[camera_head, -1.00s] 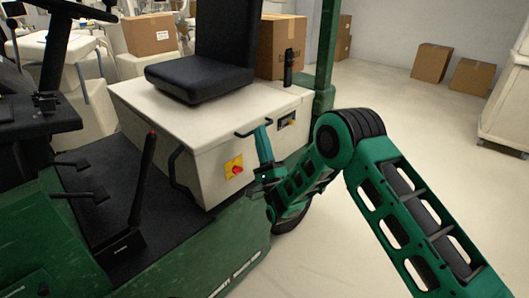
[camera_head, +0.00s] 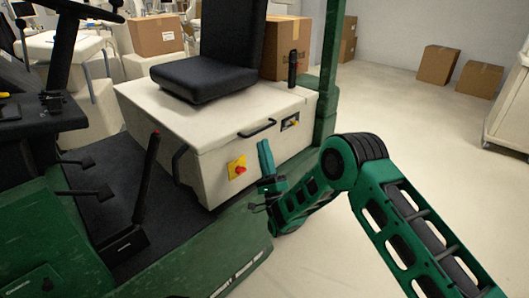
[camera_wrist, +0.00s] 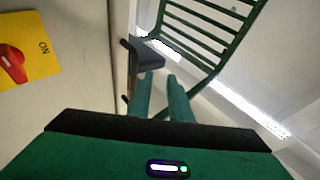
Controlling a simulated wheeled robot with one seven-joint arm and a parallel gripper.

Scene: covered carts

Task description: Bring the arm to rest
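My arm (camera_head: 400,220) is green and bent, reaching from the lower right toward the side of a cream cart body. My gripper (camera_head: 265,145) points up in front of that body, below and to the right of the black top handle (camera_head: 258,129), and appears apart from it. In the wrist view, its two green fingers (camera_wrist: 162,80) stand side by side with a narrow gap between them. Nothing shows between the fingers.
The cream body (camera_head: 225,150) carries a black seat (camera_head: 205,80) and a red-yellow switch (camera_head: 237,168), which also shows in the wrist view (camera_wrist: 15,65). A green post (camera_head: 328,70) stands behind my gripper. Boxes (camera_head: 438,64) stand at the back.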

